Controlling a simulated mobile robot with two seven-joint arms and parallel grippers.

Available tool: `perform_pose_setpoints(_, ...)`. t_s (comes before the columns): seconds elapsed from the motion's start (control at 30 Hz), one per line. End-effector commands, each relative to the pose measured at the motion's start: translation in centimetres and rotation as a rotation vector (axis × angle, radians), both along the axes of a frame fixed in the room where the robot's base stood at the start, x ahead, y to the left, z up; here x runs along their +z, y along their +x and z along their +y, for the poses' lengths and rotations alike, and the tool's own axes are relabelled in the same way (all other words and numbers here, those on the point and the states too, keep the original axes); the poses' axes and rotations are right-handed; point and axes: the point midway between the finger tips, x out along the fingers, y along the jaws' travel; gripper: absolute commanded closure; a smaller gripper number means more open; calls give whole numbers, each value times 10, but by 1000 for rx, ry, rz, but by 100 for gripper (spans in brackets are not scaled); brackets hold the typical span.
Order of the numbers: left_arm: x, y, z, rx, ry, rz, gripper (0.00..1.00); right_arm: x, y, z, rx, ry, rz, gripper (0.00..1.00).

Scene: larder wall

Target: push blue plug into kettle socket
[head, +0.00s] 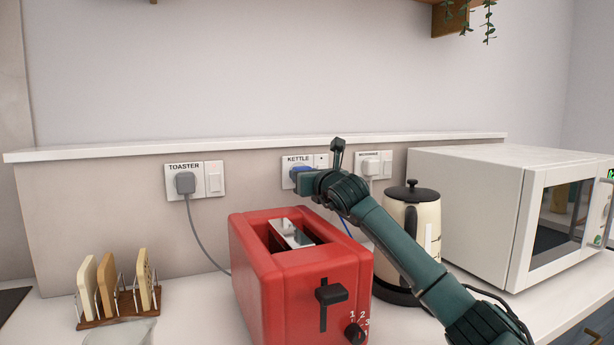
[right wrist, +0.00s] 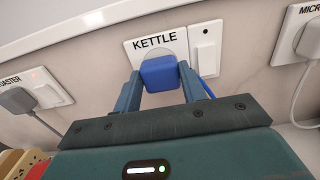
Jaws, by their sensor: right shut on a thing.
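The blue plug (right wrist: 159,73) is at the kettle socket (right wrist: 142,50) in the right wrist view, covering the middle of its plate under the KETTLE label. Whether its pins are fully in is hidden behind the plug body. My right gripper (right wrist: 162,90) is shut on the blue plug, one finger on each side. In the head view, my right gripper (head: 303,182) reaches the kettle socket (head: 290,160) from the right, and a bit of the blue plug (head: 302,169) shows above it. A blue cord hangs down behind my arm. My left gripper is not in view.
A grey plug (head: 185,183) sits in the toaster socket (head: 213,168), and a white plug (head: 371,167) in the microwave socket. The kettle (head: 420,220) and microwave (head: 480,215) are to the right; a toast rack (head: 118,305) is at left.

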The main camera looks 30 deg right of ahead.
Motion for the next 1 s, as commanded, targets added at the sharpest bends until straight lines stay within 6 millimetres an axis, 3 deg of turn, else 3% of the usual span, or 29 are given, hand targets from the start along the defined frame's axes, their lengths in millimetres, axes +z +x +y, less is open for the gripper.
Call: perform_pose_setpoints(1.0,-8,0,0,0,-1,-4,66,2,0,0,4,0,-9,79)
